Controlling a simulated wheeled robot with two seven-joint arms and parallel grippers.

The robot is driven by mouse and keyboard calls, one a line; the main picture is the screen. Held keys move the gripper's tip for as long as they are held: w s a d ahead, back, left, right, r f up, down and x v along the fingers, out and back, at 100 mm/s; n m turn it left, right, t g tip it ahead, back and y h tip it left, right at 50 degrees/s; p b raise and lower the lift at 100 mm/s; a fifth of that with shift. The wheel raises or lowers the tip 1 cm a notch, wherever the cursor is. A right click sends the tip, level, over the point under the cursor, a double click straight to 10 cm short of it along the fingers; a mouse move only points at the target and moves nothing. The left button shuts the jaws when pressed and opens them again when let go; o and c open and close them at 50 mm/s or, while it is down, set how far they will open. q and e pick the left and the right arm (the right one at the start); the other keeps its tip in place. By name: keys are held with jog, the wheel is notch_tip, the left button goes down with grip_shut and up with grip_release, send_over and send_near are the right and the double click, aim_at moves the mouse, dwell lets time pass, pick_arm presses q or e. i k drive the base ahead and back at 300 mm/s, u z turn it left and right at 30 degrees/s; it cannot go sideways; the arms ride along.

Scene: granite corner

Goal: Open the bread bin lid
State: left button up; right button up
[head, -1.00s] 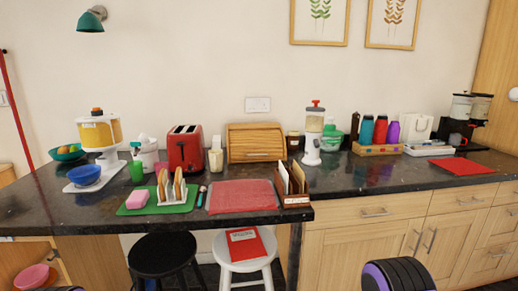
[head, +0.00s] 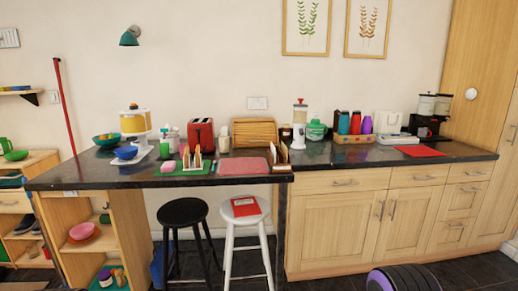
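The bread bin (head: 255,133) is a light wooden box with a slatted, curved front lid. It stands at the back of the dark granite counter (head: 130,176), against the wall, and its lid looks shut. A red toaster (head: 200,135) stands to its left. Neither of my grippers shows in the head view.
In front of the bin lie a pink mat (head: 243,166) and a letter holder (head: 280,157). A blender-like jar (head: 299,125) stands to its right. A black stool (head: 183,213) and a white stool (head: 243,218) stand before the counter. Some floor is clear.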

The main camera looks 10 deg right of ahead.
aim_at(264, 132)
jog(key=z, duration=1)
jog(key=i, duration=1.3)
jog(key=u, duration=0.85)
